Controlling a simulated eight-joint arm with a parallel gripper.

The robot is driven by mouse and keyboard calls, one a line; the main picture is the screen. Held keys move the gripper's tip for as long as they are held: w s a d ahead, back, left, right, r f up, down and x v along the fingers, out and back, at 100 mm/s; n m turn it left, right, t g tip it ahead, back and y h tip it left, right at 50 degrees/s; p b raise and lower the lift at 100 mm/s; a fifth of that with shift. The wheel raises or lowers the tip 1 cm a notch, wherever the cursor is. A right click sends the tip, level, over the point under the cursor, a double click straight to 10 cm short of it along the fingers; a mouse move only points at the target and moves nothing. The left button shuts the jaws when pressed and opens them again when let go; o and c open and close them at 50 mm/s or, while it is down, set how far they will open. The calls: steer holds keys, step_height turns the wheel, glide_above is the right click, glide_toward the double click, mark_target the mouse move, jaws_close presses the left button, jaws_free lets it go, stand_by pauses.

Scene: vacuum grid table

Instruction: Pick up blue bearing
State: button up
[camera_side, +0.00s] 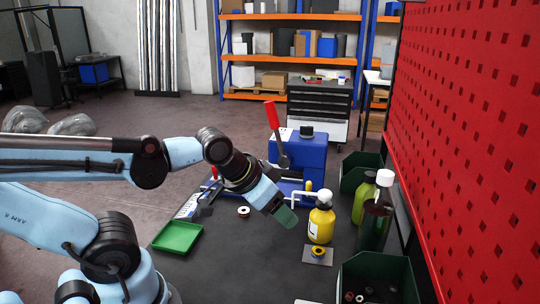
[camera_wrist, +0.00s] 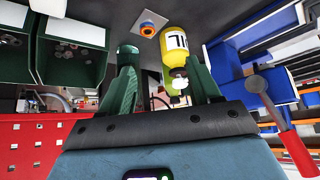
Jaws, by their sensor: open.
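A small bearing, blue with a yellow-orange ring (camera_side: 318,251), sits on a pale square plate (camera_side: 327,262) on the dark table. In the wrist view the bearing (camera_wrist: 152,24) shows near the top centre on its plate (camera_wrist: 142,31). My gripper (camera_side: 286,216) is above the table, up and left of the bearing in the side view. In the wrist view my gripper (camera_wrist: 166,72) has its two dark green fingers apart with nothing held between them; the bearing is beyond them.
A yellow bottle (camera_side: 320,223) stands just behind the bearing.

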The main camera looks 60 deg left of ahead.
steer(key=shift+c, duration=1)
steer(key=m+g+h, duration=0.2)
steer(key=m+g, duration=0.1)
steer(key=m, duration=0.2)
glide_toward(319, 250)
steer(key=shift+x, duration=4)
steer(key=shift+s, duration=0.1)
jaws_close()
